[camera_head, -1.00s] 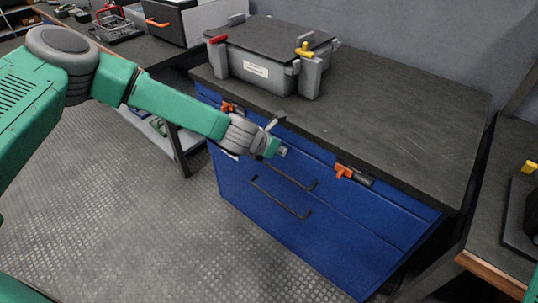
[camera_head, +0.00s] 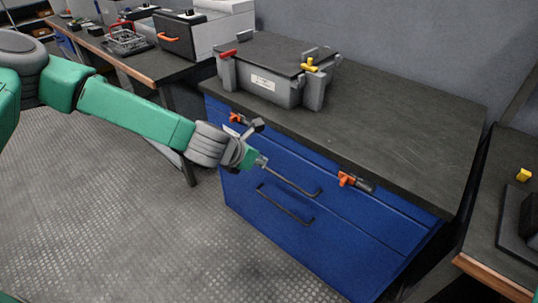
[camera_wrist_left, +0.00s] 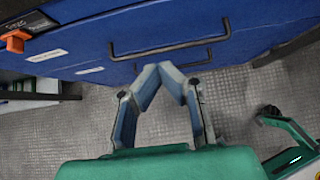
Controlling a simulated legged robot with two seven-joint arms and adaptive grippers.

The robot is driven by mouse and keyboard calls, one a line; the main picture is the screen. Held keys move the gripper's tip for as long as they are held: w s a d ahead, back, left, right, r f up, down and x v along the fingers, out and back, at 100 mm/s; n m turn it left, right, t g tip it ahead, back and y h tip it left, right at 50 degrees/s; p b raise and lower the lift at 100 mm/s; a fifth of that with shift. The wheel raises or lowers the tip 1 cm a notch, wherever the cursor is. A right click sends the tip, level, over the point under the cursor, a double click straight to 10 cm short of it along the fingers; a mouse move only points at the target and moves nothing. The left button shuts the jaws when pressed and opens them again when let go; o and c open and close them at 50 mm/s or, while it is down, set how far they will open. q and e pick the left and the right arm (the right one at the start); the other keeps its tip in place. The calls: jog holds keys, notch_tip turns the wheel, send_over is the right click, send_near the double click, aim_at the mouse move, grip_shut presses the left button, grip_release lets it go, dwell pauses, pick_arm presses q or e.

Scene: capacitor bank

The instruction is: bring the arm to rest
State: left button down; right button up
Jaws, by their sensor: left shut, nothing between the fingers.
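My left arm (camera_head: 135,112) reaches in from the left in the head view, in front of the blue drawer cabinet (camera_head: 330,225). My left gripper (camera_head: 262,160) is partly hidden by its own wrist there and overlaps the left end of the upper drawer handle (camera_head: 293,183). In the left wrist view the left gripper (camera_wrist_left: 158,68) has its fingertips together, with nothing between them. The fingertips lie below a dark bar handle (camera_wrist_left: 170,48) in that picture; whether they touch it I cannot tell.
A grey case (camera_head: 270,75) with red and yellow latches stands on the cabinet's dark top. Orange latches (camera_head: 347,179) sit on the cabinet's front edge. A side bench (camera_head: 110,55) holds a wire basket (camera_head: 127,38). Floor at lower left is clear.

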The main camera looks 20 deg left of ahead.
pick_arm(q)
jog(key=s+d+f+m+g, duration=0.2)
jog(key=s+d+f+m, duration=0.1)
jog(key=s+f+m, duration=0.45)
jog(key=s+d+f+m+g, duration=0.2)
jog(key=s+d+f+m, duration=0.15)
jog(key=s+m, duration=0.6)
jog(key=s+a+f+m+g+y, duration=0.1)
jog(key=s+a+m+g, duration=0.1)
jog(key=s+a+m, duration=0.4)
jog(key=s+a+f+m+g+y, duration=0.1)
jog(key=s+a+m+y, duration=0.1)
jog(key=s+a+m, duration=0.4)
jog(key=s+m, duration=0.3)
jog(key=s, duration=0.3)
jog(key=shift+a+f+m+g, duration=0.2)
jog(key=shift+f+m+g, duration=0.1)
jog(key=shift+g, duration=0.1)
jog(key=shift+w+d, duration=0.1)
jog(key=shift+d, duration=0.05)
